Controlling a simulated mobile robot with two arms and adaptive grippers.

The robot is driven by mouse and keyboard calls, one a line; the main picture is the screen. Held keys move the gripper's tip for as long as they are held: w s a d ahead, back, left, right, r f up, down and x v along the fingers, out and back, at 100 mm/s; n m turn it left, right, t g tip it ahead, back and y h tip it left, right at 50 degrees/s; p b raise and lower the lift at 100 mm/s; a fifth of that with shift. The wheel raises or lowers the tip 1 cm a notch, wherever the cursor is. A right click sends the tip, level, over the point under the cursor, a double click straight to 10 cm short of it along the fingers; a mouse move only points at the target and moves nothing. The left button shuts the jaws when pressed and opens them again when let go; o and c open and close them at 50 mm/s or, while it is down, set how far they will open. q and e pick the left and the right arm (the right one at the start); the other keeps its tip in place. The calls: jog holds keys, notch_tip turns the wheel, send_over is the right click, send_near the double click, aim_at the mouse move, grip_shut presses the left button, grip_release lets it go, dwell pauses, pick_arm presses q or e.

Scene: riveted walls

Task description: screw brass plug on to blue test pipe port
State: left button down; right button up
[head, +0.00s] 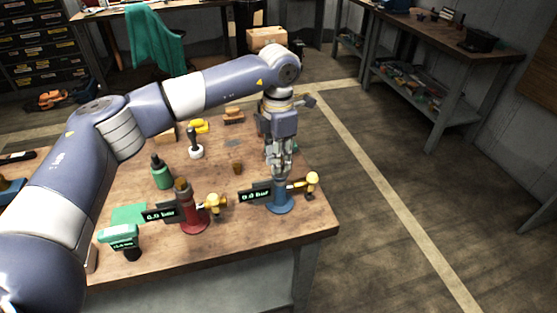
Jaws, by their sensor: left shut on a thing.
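The blue test pipe (280,203) stands upright near the right front of the wooden table, with a display reading 0.0 bar at its left and a yellow-handled valve at its right. My left gripper (281,175) points straight down directly over its port. It is shut on the brass plug, which the fingers hide almost wholly. I cannot tell whether the plug touches the port or how far it sits in it. My right gripper is not in view.
A red test pipe (192,212) with a brass-coloured top and its own 0.0 bar display stands to the left. A small brown piece (237,168), green bottle (161,173), white-based black-handled tool (195,147) and green-and-black tool (122,240) are on the table.

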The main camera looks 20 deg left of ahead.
pick_arm(q)
jog(key=m, duration=0.4)
jog(key=shift+w+r+m+b, duration=0.1)
jog(key=shift+w+m+b, duration=0.05)
jog(key=shift+m+b, duration=0.2)
jog(key=c, duration=1.4)
grip_release()
jog(key=shift+o, duration=0.2)
notch_tip(320, 180, up, 12)
